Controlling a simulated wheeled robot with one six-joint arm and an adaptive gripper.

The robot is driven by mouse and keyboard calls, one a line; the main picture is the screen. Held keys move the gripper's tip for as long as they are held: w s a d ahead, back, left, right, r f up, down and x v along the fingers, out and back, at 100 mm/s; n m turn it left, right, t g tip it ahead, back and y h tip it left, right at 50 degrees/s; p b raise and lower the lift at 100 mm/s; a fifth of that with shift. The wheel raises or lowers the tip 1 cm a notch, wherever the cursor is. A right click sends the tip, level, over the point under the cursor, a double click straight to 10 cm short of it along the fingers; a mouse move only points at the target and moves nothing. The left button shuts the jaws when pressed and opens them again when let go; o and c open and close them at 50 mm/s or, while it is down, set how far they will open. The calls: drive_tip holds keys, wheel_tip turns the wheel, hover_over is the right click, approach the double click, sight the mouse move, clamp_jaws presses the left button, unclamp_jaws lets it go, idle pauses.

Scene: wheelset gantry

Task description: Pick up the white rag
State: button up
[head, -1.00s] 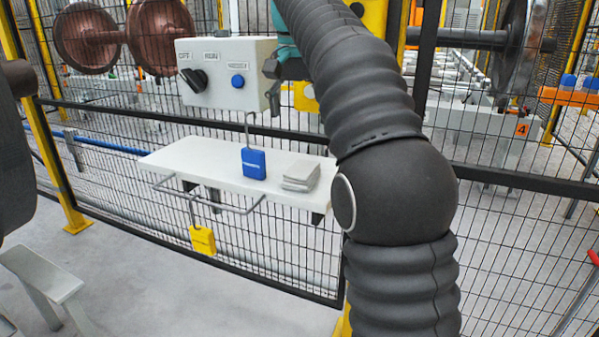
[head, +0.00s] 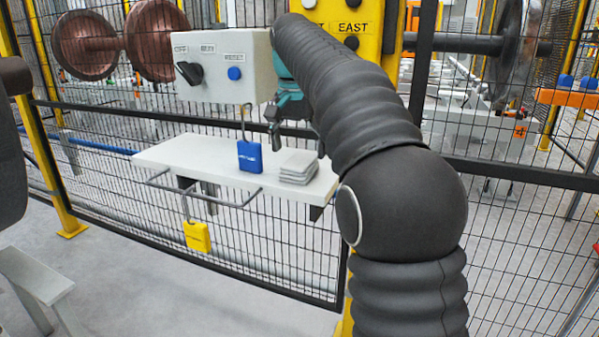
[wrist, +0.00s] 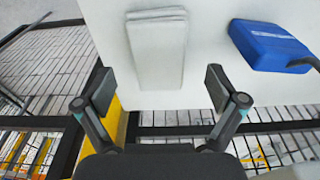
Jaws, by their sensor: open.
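The white rag (head: 299,168) is a folded, greyish-white stack lying flat on the right part of the white shelf (head: 190,153). In the wrist view the rag (wrist: 157,52) lies upright in the picture, just ahead of the gap between my fingers. My gripper (wrist: 160,88) is open and empty, with one finger on each side of the rag's line and apart from it. In the head view the gripper shows above the shelf, close over the rag, partly hidden behind my arm.
A blue padlock (head: 250,156) stands just left of the rag; it also shows in the wrist view (wrist: 268,45). A control box (head: 226,68) hangs above the shelf. A yellow padlock (head: 197,236) hangs from the shelf's front rail (head: 220,204). Mesh fencing runs behind.

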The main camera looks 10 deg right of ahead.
sight(300, 160)
wheel_tip(300, 160, down, 3)
drive_tip(key=shift+w+d+f+b, duration=0.1)
drive_tip(key=shift+d+f+b, duration=0.1)
drive_tip(key=shift+b, duration=0.2)
drive_tip(key=c, duration=1.2)
